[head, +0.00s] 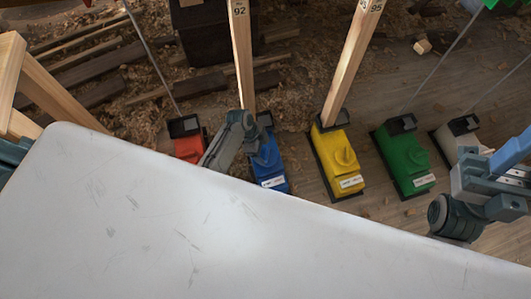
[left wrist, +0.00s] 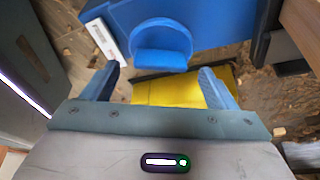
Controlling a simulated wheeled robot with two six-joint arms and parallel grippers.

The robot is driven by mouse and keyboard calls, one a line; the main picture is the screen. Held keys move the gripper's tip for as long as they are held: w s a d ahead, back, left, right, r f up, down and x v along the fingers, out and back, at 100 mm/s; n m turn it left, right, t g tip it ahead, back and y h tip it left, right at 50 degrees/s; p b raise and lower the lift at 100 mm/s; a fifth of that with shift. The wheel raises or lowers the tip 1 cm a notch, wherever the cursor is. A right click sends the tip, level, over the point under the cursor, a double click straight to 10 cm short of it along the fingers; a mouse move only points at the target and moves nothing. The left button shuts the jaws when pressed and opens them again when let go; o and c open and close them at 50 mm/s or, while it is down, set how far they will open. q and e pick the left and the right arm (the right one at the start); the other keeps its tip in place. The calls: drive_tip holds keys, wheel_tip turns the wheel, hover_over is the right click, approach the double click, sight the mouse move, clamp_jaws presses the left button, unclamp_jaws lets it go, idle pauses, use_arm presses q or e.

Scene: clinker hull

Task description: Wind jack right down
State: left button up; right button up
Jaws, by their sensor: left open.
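A blue jack (head: 268,165) stands on the floor with a wooden prop (head: 243,60) marked 92 rising behind it. In the left wrist view its blue body (left wrist: 200,22) fills the top, with a round blue knob (left wrist: 160,45) and a white label. My left gripper (head: 240,128) is at the blue jack and partly covers it. In the left wrist view its fingers (left wrist: 160,84) are open and empty, spread either side of the knob, which lies just beyond the tips. Contact cannot be told. My right gripper (head: 500,170) is at the right edge; its jaws are unclear.
A red jack (head: 188,148) stands left of the blue one. A yellow jack (head: 339,158) with a prop marked 95, a green jack (head: 405,160) and a pale jack (head: 455,138) stand to the right. Wood shavings and planks (head: 90,70) litter the floor behind.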

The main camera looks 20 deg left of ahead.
sight(267, 156)
use_arm(q)
drive_tip(key=shift+b+x, duration=0.3)
drive_tip(key=shift+x, duration=1)
drive_tip(key=c, duration=1)
